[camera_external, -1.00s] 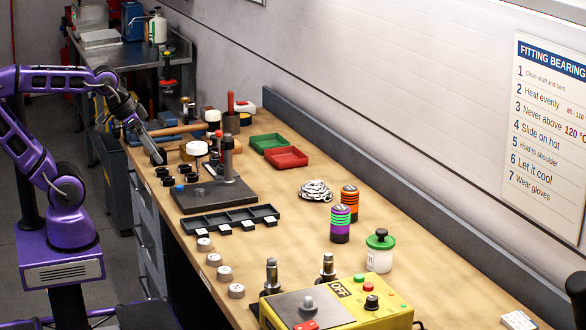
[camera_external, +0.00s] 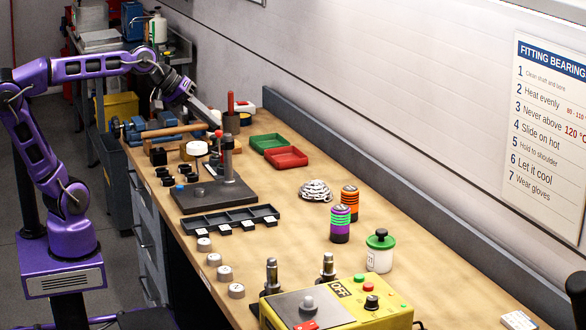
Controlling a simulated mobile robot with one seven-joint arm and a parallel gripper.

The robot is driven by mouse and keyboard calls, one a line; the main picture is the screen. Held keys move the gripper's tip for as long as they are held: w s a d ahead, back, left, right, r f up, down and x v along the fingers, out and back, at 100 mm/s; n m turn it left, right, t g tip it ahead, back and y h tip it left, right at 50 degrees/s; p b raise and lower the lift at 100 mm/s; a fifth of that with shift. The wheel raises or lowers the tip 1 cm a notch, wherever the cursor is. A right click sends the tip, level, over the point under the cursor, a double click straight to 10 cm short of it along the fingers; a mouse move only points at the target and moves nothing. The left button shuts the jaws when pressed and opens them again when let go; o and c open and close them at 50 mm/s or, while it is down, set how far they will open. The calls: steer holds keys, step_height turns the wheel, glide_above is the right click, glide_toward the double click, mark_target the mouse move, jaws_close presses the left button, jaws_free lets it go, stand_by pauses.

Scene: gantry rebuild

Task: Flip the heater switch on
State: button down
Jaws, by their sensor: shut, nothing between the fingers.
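The yellow heater box (camera_external: 391,316) stands at the bottom edge of the picture, partly cut off. A label on its top reads OFF (camera_external: 340,289). Beside it are a green button (camera_external: 360,278), a red button (camera_external: 368,289) and a black knob (camera_external: 371,302). A red part (camera_external: 306,325) shows at its front edge. I cannot tell which of these is the switch. My gripper (camera_external: 214,121) is shut and empty, above the far end of the bench, well away from the heater. Its fingertips are small and overlap the red-topped stand in the picture.
The wooden bench (camera_external: 290,215) holds a black stand (camera_external: 228,165), a black tray (camera_external: 230,220), green (camera_external: 268,143) and red (camera_external: 286,157) bins, striped cans (camera_external: 340,224) and a white jar (camera_external: 380,252). Metal posts (camera_external: 271,275) rise by the heater. Mid-bench is fairly clear.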

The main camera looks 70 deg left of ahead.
steer(key=w+d+r+n+t+h+b, duration=0.1)
steer(key=w+d+r+n+t+h, duration=0.1)
steer(key=w+d+r+n, duration=0.35)
steer(key=w+d+r+n+t+h+b, duration=0.1)
steer(key=w+d+r+n+h+b, duration=0.2)
steer(key=w+r, duration=0.5)
step_height(320, 180, up, 15)
steer(key=w+n+t+h, duration=0.2)
steer(key=n+t+h, duration=0.1)
steer(key=n+h, duration=0.25)
steer(key=s+d+f+n+g+y, duration=0.1)
steer(key=s+d+f+n+g, duration=0.3)
steer(key=d+f+n, duration=0.6)
steer(key=s+d+f+n+g+y+b, duration=0.1)
steer(key=s+d+f+n+g, duration=0.4)
steer(key=d+f+n, duration=0.6)
steer(key=s+d+f+n+g+y, duration=0.1)
steer(key=s+d+f+n+g, duration=0.3)
steer(key=d+f+n, duration=0.7)
steer(key=s+d+f, duration=0.1)
steer(key=d+f, duration=0.3)
steer(key=f, duration=0.4)
steer(key=shift+s+f+g+b, duration=0.3)
steer(key=shift+s+b, duration=0.1)
